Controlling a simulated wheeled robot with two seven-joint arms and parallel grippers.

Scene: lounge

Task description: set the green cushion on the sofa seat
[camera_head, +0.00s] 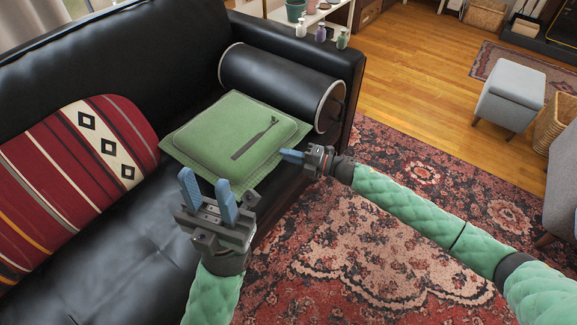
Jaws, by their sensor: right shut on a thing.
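The green cushion (222,126) lies nearly flat over the right end of the black leather sofa seat (150,235), beside the black bolster. A dark brown motif shows on its upper face. Whether its whole underside touches the seat cannot be told. My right gripper (286,155) is shut on the cushion's right edge, at the sofa's front side. My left gripper (207,190) is open and empty, just in front of the cushion's near corner, above the seat's front part.
A red striped cushion (75,170) leans on the sofa's left. A patterned rug (350,245) covers the floor. A grey footstool (508,93) stands at right.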

